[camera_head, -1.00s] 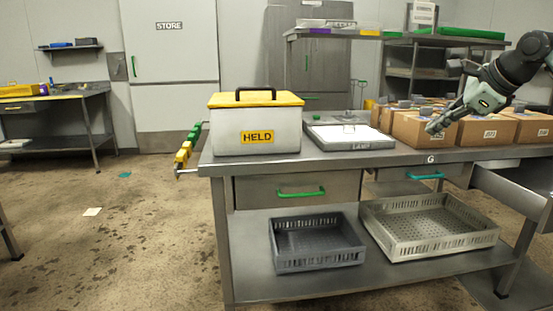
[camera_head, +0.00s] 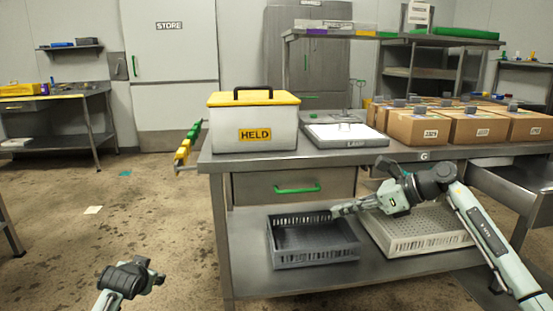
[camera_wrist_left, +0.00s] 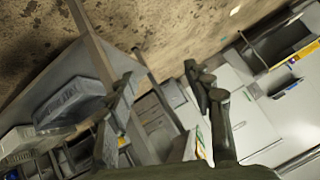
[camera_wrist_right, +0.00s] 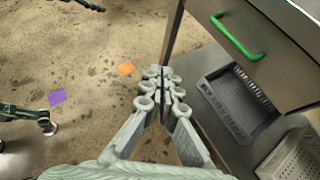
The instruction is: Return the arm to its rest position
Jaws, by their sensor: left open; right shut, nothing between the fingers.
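My right gripper (camera_head: 338,211) is in front of the steel bench, below tabletop height, with its fingers pointing left. It covers part of the view of the lower shelf. In the right wrist view its fingers (camera_wrist_right: 162,78) are together with nothing between them. My right arm comes up from the lower right and bends at the wrist. My left gripper (camera_head: 152,277) is low at the bottom left, over the open floor, and empty. In the left wrist view its two fingers (camera_wrist_left: 160,88) stand apart. Most of my left arm is out of view.
The steel bench (camera_head: 290,168) carries a white HELD box (camera_head: 225,130), a lamp panel (camera_head: 345,134) and several cartons (camera_head: 418,127). A dark crate (camera_head: 312,258) and a pale crate (camera_head: 425,245) sit on its lower shelf. An open drawer (camera_head: 515,193) juts out right.

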